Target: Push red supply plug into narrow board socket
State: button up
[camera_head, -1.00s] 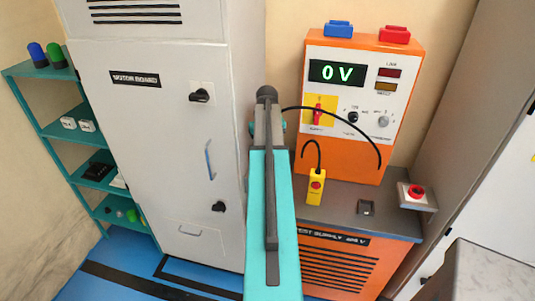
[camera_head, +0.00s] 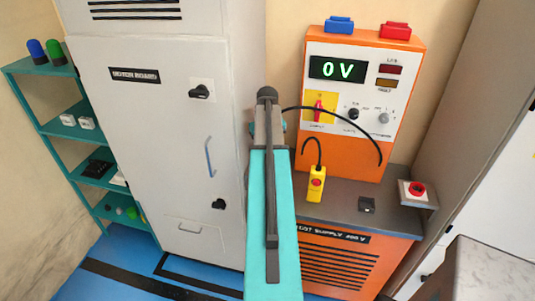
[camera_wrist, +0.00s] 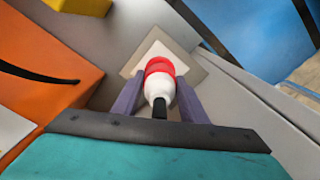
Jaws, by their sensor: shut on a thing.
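In the wrist view my gripper (camera_wrist: 160,88) is shut on a plug (camera_wrist: 159,70) with a red band and a white body. A black cable end (camera_wrist: 159,108) comes out of its near side. The plug points at a pale square plate (camera_wrist: 178,50) with a beige border. The plate's middle is hidden behind the plug, so I cannot tell whether the plug touches it or is inside a socket. In the head view my arm covers the gripper and the plug.
A tall grey cabinet (camera_head: 150,130) labelled as a motor board stands left. An orange supply unit (camera_head: 340,150) reads 0 V, with blue (camera_head: 339,25) and red (camera_head: 395,31) blocks on top. A yellow pendant (camera_head: 316,184) and red button box (camera_head: 416,190) are nearby.

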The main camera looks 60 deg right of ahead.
jog(key=shift+f, duration=0.7)
jog(key=o, duration=1.3)
jog(key=shift+c, duration=0.2)
jog(key=shift+r, duration=0.1)
jog(key=shift+r+p, duration=2.05)
jog(key=shift+r, duration=4.8)
